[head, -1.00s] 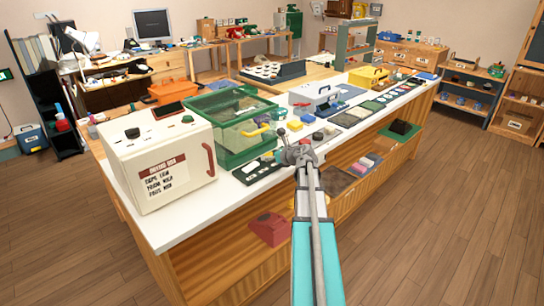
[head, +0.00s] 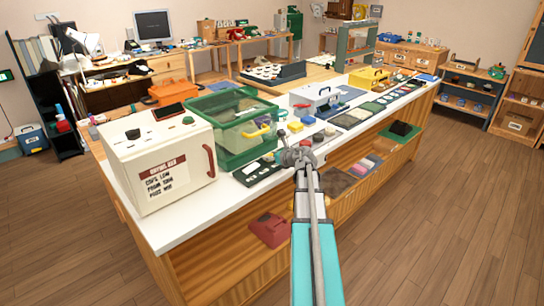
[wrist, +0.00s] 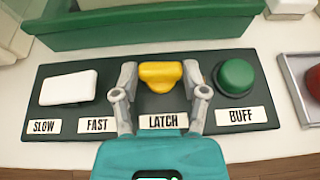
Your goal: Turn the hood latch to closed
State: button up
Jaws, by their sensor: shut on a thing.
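In the wrist view, a black control panel (wrist: 52,112) carries a yellow latch knob (wrist: 161,76) above the label LATCH (wrist: 164,121). My gripper (wrist: 160,82) has one grey finger at each side of the yellow knob and is shut on it. The knob's lower part narrows toward the label. In the head view, my gripper (head: 297,156) is at the right end of the black panel (head: 250,174) and hides the knob there.
On the panel, a white switch (wrist: 68,88) lies left of the knob and a green button (wrist: 235,77) right. A white box with a red handle (head: 160,170) stands left on the white counter (head: 190,222). Small colored blocks (head: 308,120) lie behind my gripper.

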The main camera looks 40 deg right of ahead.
jog(key=shift+m+h, duration=0.4)
jog(key=shift+h, duration=0.1)
jog(key=shift+a+m+h, duration=0.25)
jog(key=shift+m+h, duration=0.95)
jog(key=shift+h, duration=0.3)
jog(key=shift+m+g+h, duration=0.7)
jog(key=shift+m+h, duration=0.6)
jog(key=shift+h, duration=0.1)
jog(key=o, duration=1.2)
jog(key=shift+w, duration=0.1)
jog(key=shift+c, duration=0.2)
